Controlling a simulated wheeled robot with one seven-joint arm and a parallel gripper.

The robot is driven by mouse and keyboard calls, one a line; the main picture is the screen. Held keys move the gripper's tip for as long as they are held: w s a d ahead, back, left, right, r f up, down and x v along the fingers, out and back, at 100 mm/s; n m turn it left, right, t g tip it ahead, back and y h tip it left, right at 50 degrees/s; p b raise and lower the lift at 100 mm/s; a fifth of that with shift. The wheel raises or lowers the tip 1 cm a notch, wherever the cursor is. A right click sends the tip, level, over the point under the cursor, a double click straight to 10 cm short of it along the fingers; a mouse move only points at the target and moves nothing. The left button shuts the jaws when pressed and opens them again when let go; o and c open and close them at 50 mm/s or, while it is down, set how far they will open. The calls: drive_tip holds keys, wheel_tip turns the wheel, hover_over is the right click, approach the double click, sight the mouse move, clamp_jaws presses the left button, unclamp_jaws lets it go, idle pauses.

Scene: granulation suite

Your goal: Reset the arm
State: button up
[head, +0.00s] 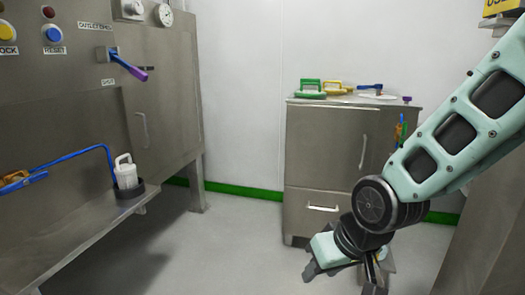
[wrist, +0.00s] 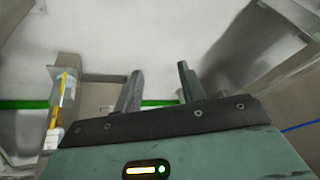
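My arm (head: 455,128) reaches down from the upper right in the head view, in front of the right side of a steel cabinet. My gripper (head: 374,284) hangs at its end near the bottom edge, low over the floor. In the wrist view my gripper (wrist: 158,88) shows two dark fingers standing well apart, with nothing between them but the pale wall and green skirting behind. It is open and empty.
A steel cabinet (head: 325,152) holds a green brush (head: 310,88), a yellow item (head: 336,89) and other tools on top. Floor (head: 235,240) between is clear.

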drive_tip(key=s+d+r+n+g+h+p, duration=0.1)
drive_tip(key=s+d+r+n+g, duration=0.15)
drive_tip(key=s, duration=0.65)
drive_tip(key=s+d+r+n+g+h, duration=0.1)
drive_tip(key=s+r+n+h, duration=0.15)
drive_tip(key=s, duration=0.65)
wheel_tip(320, 180, up, 38)
drive_tip(key=w+m+y+p, duration=0.1)
drive_tip(key=p, duration=3.7)
drive_tip(key=shift+a, duration=0.25)
drive_tip(key=shift+f, duration=0.1)
